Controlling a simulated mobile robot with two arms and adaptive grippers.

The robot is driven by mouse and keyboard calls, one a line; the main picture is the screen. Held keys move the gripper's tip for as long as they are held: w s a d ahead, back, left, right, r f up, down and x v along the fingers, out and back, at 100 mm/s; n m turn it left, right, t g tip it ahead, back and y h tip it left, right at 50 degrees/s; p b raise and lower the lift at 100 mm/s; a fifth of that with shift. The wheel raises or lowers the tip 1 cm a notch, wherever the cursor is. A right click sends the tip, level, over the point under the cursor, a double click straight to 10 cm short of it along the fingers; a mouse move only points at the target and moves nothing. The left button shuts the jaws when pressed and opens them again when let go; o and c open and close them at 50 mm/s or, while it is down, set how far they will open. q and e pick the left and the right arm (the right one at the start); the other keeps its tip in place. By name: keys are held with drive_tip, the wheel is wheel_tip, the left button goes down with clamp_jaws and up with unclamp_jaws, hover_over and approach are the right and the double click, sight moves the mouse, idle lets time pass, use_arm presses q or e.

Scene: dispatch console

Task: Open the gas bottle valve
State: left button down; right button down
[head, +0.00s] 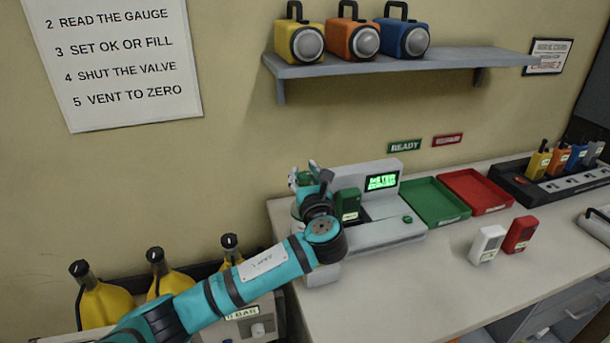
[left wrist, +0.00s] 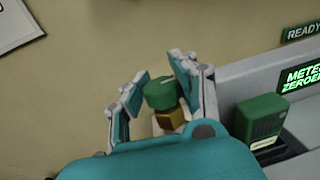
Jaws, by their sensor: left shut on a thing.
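The gas bottle valve has a green knob (left wrist: 162,93) on a brass body (left wrist: 170,119), seen in the left wrist view. My left gripper (left wrist: 153,88) is shut on the green knob, with a finger on each side of it. In the head view my left gripper (head: 306,178) is at the left end of the counter, beside the grey test station (head: 388,232). The knob (head: 304,179) shows only as a bit of green there. The gas bottle below is mostly hidden by my arm. My right gripper is not in view.
The station screen (head: 382,181) glows green, and a green meter (head: 348,205) stands in it. A green tray (head: 466,216) and a red tray (head: 508,207) lie to the right. White (head: 487,245) and red (head: 520,235) meters stand on the counter. Yellow cylinders (head: 105,306) stand lower left.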

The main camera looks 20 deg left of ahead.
use_arm(q)
drive_tip(key=shift+f, duration=0.15)
drive_tip(key=shift+d+n+g+y+p, duration=0.15)
drive_tip(key=shift+n+g+y+p, duration=0.3)
drive_tip(key=shift+y+p, duration=0.2)
drive_tip(key=shift+f, duration=0.1)
drive_tip(key=shift+s, duration=0.1)
drive_tip(key=c, duration=1.4)
unclamp_jaws()
drive_tip(key=o, duration=0.5)
drive_tip(key=shift+s+r, duration=0.2)
drive_tip(key=shift+w, duration=0.1)
drive_tip(key=v, duration=1.2)
